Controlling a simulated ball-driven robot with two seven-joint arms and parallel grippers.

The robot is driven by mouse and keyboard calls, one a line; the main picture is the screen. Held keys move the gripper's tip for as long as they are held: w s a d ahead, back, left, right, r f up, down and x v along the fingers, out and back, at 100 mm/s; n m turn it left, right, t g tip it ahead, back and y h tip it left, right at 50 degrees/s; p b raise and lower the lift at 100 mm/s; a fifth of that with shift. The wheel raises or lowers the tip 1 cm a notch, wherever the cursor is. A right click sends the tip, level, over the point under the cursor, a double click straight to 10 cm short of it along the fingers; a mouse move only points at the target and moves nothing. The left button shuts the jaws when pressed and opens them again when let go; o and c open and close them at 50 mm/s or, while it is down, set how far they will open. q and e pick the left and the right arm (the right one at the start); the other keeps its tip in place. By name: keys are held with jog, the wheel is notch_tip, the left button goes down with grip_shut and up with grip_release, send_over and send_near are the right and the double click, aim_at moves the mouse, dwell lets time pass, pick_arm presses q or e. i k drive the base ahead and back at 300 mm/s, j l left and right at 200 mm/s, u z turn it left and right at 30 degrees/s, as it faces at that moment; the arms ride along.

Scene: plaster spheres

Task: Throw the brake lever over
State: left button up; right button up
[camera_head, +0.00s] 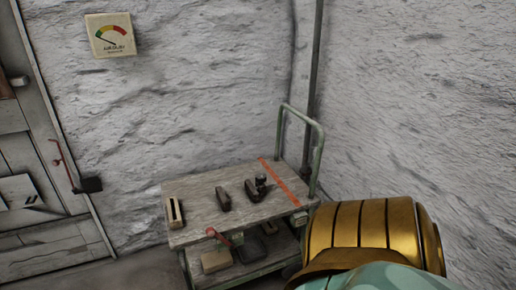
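A short lever with a red knob (211,232) sits at the front edge of a wooden-topped trolley (196,190). The frame does not label either one as the brake lever. Neither of my grippers is in view, and nothing touches either lever.
Several small dark tools, including a block plane (255,188), lie on the trolley top beside an orange stripe (286,182). A tan block (216,260) is on its lower shelf. A green push handle (318,150) rises behind. A gauge (110,35) hangs on the rough wall.

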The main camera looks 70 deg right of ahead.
aim_at(211, 231)
jog(key=z, duration=1.75)
